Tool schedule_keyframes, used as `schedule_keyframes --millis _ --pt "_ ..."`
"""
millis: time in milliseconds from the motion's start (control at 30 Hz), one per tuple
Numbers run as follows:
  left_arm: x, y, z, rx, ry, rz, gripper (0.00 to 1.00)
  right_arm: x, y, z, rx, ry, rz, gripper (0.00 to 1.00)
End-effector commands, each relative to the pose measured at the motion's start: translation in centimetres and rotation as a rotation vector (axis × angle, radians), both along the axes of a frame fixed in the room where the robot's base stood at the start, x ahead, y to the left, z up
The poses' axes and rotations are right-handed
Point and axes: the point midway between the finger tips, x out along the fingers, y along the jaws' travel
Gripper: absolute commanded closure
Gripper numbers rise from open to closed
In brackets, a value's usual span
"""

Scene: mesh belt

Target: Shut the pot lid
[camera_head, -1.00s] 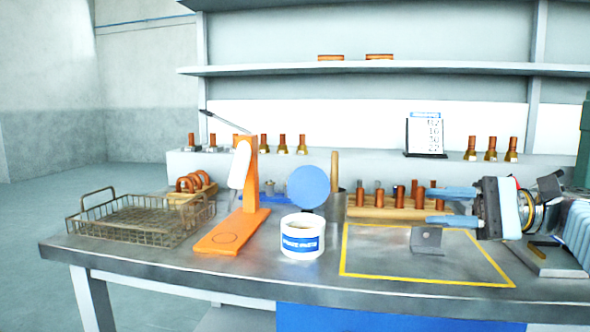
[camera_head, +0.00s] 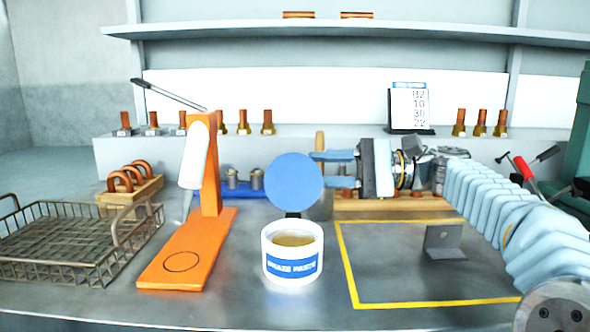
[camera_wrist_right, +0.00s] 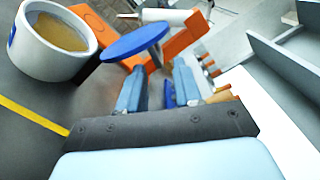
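The white pot (camera_head: 292,262) with a blue label stands open on the bench, and brownish paste shows inside. Its round blue lid (camera_head: 294,182) stands raised at the pot's back rim on a dark hinge. In the right wrist view the pot (camera_wrist_right: 50,45) is at upper left and the lid (camera_wrist_right: 135,41) just beyond the fingertips. My right gripper (camera_head: 319,170) reaches in from the right, its fingers apart and empty, at the lid's right edge. The fingers also show apart in the wrist view (camera_wrist_right: 160,70). I cannot tell whether they touch the lid. My left gripper is out of view.
An orange stand (camera_head: 188,252) is left of the pot, a wire basket (camera_head: 80,275) further left. A yellow-outlined area with a grey bracket (camera_head: 443,243) is to the right. A wooden block with copper parts (camera_head: 400,204) is behind. The bench in front of the pot is clear.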

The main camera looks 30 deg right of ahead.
Motion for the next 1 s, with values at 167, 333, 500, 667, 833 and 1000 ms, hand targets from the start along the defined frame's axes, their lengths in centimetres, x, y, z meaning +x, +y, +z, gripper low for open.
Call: schedule_keyframes --millis 167,333,500,667,833,1000 --pt "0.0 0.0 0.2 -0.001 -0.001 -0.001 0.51 1.6 2.8 0.0 0.000 0.001 0.001 0.66" --pt "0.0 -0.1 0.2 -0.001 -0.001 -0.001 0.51 2.4 4.0 0.0 0.000 0.000 -0.001 0.66" --pt "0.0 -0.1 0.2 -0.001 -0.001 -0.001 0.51 2.6 4.3 0.0 0.000 0.000 -0.001 0.66" --pt "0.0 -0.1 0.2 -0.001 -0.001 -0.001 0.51 2.6 4.3 0.0 0.000 0.000 -0.001 0.69" --pt "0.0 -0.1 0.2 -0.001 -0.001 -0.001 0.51 2.6 4.2 0.0 0.000 0.000 -0.001 0.95" --pt "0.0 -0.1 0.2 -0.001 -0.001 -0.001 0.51 2.6 4.2 0.1 0.001 -0.001 -0.003 1.00"
